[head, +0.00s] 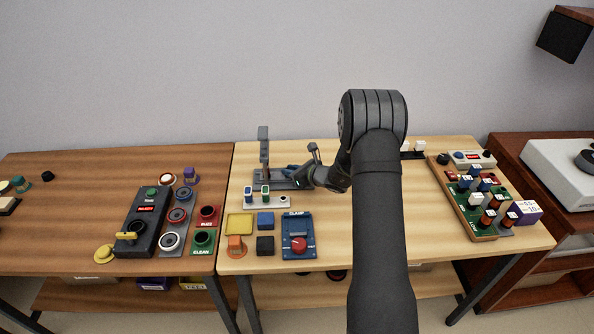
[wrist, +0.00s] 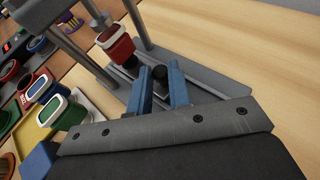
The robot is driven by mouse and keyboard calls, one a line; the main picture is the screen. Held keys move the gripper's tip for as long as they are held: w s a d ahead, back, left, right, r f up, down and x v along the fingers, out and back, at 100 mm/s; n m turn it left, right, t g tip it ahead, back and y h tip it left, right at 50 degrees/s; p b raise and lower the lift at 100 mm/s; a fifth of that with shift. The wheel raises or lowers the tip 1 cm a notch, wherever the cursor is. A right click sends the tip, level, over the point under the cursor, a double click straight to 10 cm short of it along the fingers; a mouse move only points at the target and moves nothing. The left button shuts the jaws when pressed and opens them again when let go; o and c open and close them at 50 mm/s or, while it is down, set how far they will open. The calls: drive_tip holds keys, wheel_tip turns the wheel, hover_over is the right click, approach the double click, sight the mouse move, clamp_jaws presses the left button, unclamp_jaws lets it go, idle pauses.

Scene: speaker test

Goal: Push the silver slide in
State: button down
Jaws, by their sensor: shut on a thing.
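A grey press-like fixture stands near the back of the light wooden table, with an upright post (head: 264,150) in the head view. In the wrist view its grey base (wrist: 215,84) runs under my gripper, and a red block with a pale rim (wrist: 116,46) sits between its posts. My gripper (head: 291,172) reaches to the fixture from the right. In the wrist view its blue fingers (wrist: 161,88) are closed around a dark round knob (wrist: 160,73), which seems to belong to the silver slide. The slide is largely hidden by the fingers, and how far in it sits cannot be told.
A white strip (head: 283,202) with several coloured pieces lies just in front of the fixture. A blue clamp panel (head: 298,241) with a red dial and several coloured blocks are nearer. A wooden tray (head: 485,231) with several parts is at right.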

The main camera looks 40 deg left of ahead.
drive_tip(key=c, duration=1.3)
unclamp_jaws()
drive_tip(key=shift+s+a, duration=0.15)
drive_tip(key=shift+s, duration=0.05)
drive_tip(key=shift+w, duration=0.1)
drive_tip(key=shift+d+r, duration=0.15)
drive_tip(key=shift+d, duration=0.2)
drive_tip(key=v, duration=1.6)
drive_tip(key=shift+d, duration=0.35)
drive_tip(key=x, duration=1.7)
drive_tip(key=shift+a, duration=0.2)
drive_tip(key=shift+w+d, duration=0.1)
